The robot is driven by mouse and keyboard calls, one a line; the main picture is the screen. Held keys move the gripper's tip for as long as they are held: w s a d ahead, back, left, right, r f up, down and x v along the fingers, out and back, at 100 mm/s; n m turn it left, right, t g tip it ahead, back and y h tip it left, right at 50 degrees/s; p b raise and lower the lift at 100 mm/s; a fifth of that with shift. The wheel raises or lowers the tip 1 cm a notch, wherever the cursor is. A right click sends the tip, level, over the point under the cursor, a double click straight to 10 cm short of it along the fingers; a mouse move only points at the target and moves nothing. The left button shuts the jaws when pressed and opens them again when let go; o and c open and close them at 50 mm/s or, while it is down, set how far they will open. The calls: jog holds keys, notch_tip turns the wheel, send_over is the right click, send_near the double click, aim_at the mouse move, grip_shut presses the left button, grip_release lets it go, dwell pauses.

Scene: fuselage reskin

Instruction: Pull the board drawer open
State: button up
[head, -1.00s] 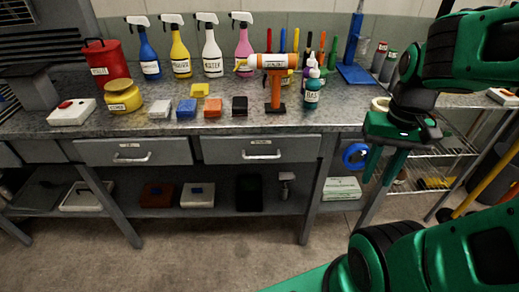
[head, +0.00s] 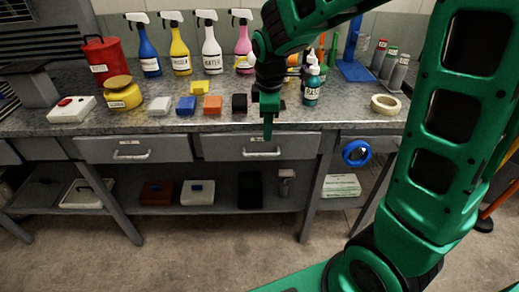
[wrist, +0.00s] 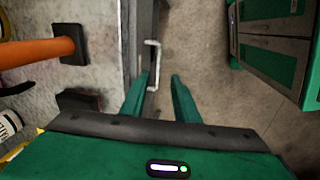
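Two closed grey drawers with bar handles sit under the bench top: a left drawer (head: 100,150) and a right drawer (head: 225,145). Their small labels are too small to read, so I cannot tell which is the board drawer. My gripper (head: 268,136) points down in front of the right drawer and partly hides it. In the wrist view my gripper (wrist: 156,85) has its two fingers apart and empty. The right drawer's pale handle (wrist: 154,62) shows between and just beyond the fingertips; I see no clear contact. The handle (head: 262,153) also shows below the fingers in the head view.
The bench top holds spray bottles (head: 212,55), coloured blocks (head: 212,105), a teal bottle (head: 312,88) and a tape roll (head: 386,104). A blue ring (head: 356,153) hangs right of the drawers. A lower shelf (head: 225,195) holds several items. The floor in front is clear.

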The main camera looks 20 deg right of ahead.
aim_at(261, 155)
jog(key=shift+n, duration=0.5)
jog(key=w+f, duration=0.1)
jog(key=f, duration=0.2)
jog(key=w+f, duration=0.1)
jog(key=f, duration=0.3)
jog(key=w+a+f, duration=0.1)
jog(key=f, duration=0.3)
grip_shut()
